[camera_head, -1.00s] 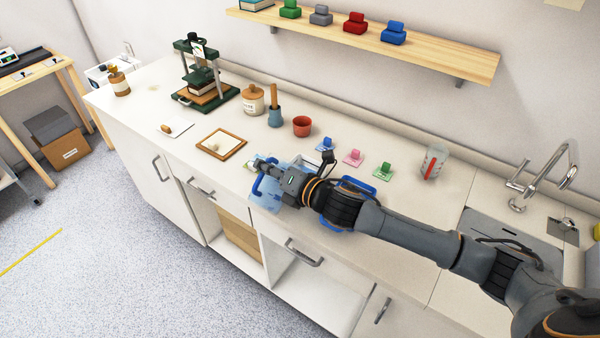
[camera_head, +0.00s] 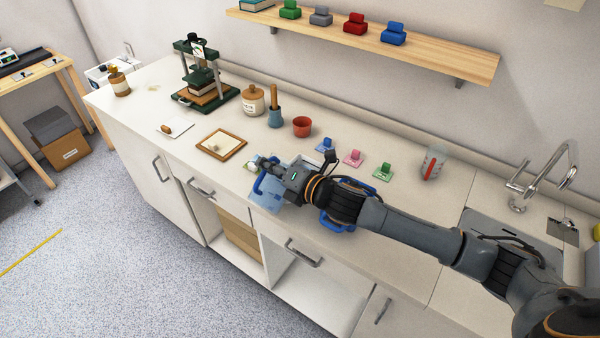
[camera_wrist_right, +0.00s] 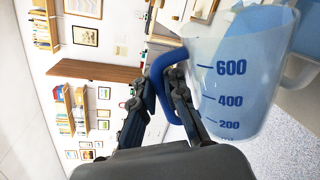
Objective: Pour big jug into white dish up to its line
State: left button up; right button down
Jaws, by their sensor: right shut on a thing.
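The big jug (camera_head: 267,196) is pale blue and see-through, with a blue handle and printed blue marks. My right gripper (camera_head: 262,168) is shut on its handle and holds it at the counter's front edge. In the right wrist view, the jug (camera_wrist_right: 232,80) shows marks 600, 400 and 200, and the fingers (camera_wrist_right: 172,85) close on the handle. Its tilt and water level are hard to tell. A blue-edged thing (camera_head: 337,226) lies under my right forearm, mostly hidden. I cannot make out the white dish for certain. My left gripper is out of view.
A clear measuring cup (camera_head: 434,163) with red stands near the sink (camera_head: 480,232). Blue, pink and green pads (camera_head: 354,158) lie behind my arm. A red pot (camera_head: 301,126), a wood-framed board (camera_head: 221,144) and a press (camera_head: 204,85) stand left. A shelf (camera_head: 440,50) is above.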

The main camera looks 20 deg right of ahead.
jog(key=shift+w+d+r+m, duration=0.15)
jog(key=shift+w+d+m, duration=0.05)
jog(key=shift+m, duration=0.1)
dwell(0.9)
jog(key=shift+w+d+r+m+p, duration=0.5)
jog(key=shift+d+r+m+p, duration=0.15)
jog(key=shift+m, duration=0.05)
dwell(2.2)
jog(key=shift+w+d+f+m+g+p, duration=0.15)
jog(key=shift+w+d+m+g+p, duration=0.25)
jog(key=shift+w+d, duration=0.3)
dwell(1.1)
jog(key=shift+s, duration=0.1)
